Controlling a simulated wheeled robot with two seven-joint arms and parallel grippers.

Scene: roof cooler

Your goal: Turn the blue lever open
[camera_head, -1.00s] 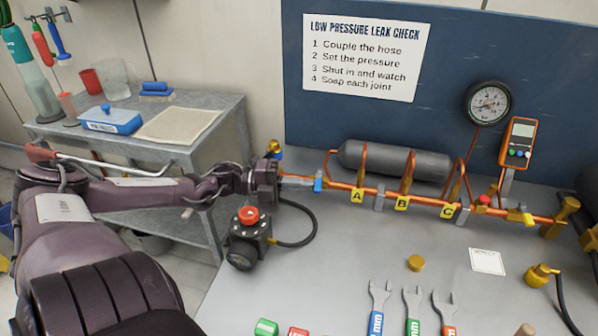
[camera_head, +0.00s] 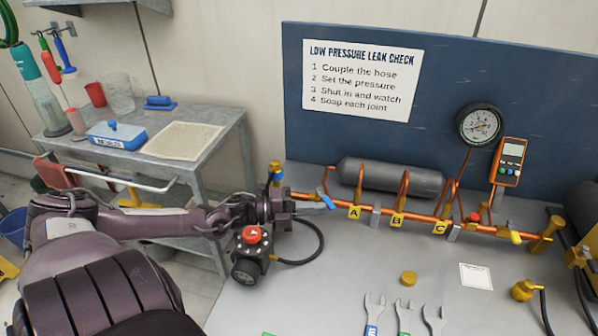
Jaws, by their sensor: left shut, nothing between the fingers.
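The blue lever (camera_head: 327,199) sits on the left part of the copper pipe (camera_head: 379,214), left of the yellow A tag. It slants down to the right across the pipe's line. My left gripper (camera_head: 316,207) is shut with nothing between its fingers. Its fingertips are close beside the blue lever's lower end; I cannot tell whether they touch it. My right gripper is not in view.
A black regulator with a red knob (camera_head: 252,235) and black hose stands below my left gripper. Yellow tags and a grey cylinder (camera_head: 391,178) lie along the pipe to the right. A brass cap (camera_head: 408,278) and wrenches lie on the bench front.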

